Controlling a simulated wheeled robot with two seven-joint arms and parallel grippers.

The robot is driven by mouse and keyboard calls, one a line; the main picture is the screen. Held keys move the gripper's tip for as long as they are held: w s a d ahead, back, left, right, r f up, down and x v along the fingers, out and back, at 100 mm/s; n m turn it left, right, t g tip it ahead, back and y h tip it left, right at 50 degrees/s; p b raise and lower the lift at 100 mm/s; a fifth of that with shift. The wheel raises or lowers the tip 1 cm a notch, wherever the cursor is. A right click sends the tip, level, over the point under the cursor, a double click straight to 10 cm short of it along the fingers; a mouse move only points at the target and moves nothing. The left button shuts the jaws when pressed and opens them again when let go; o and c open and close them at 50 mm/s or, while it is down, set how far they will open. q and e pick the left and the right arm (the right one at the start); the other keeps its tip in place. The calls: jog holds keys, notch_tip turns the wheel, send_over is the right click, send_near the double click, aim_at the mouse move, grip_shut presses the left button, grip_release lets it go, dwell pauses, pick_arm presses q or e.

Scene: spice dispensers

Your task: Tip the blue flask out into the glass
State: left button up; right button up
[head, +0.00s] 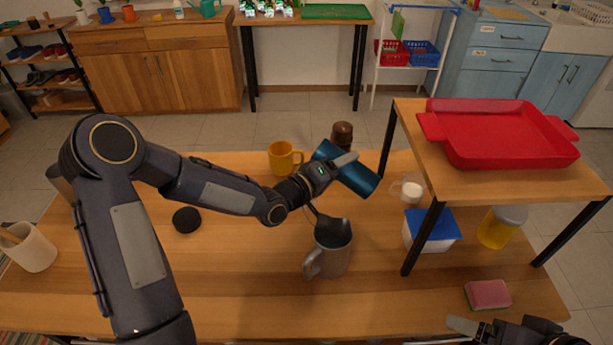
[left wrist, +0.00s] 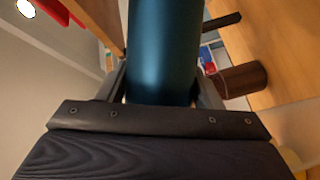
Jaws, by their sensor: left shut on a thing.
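The blue flask (head: 358,177) is held in my left gripper (head: 338,166), tilted well over, its lower end pointing down to the right. In the left wrist view the flask (left wrist: 163,50) stands between the two fingers of the left gripper (left wrist: 162,92). A small clear glass (head: 411,190) with something white in it stands on the table just right of the flask's lower end. I cannot tell whether anything flows from the flask. My right gripper (head: 490,330) is at the bottom right, partly cut off, away from these things.
A grey mug (head: 330,256) with a dark utensil stands below the flask. A yellow mug (head: 284,158) and a brown jar (head: 342,134) are behind it. A raised shelf with a red tray (head: 500,135), a blue-lidded box (head: 431,229) and a pink sponge (head: 487,294) are right.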

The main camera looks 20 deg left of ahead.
pick_arm(q)
jog(key=shift+f+n, duration=0.4)
jog(key=shift+f, duration=0.05)
jog(key=shift+a+r+t, duration=0.15)
jog(key=shift+r+t, duration=0.05)
jog(key=shift+t, duration=0.1)
jog(key=shift+w+a+r+n+h, duration=0.15)
jog(key=shift+a+r+n+h, duration=0.2)
jog(key=shift+n, duration=0.35)
jog(key=shift+a+f+n+t+h+b, duration=0.2)
jog(key=shift+n+t+b, duration=0.15)
jog(key=shift+n+b, duration=0.5)
jog(key=shift+a+f+n+t+h+b, duration=0.1)
jog(key=shift+a+f+n+t+b, duration=0.2)
jog(key=shift+n+b, duration=0.5)
dwell(0.8)
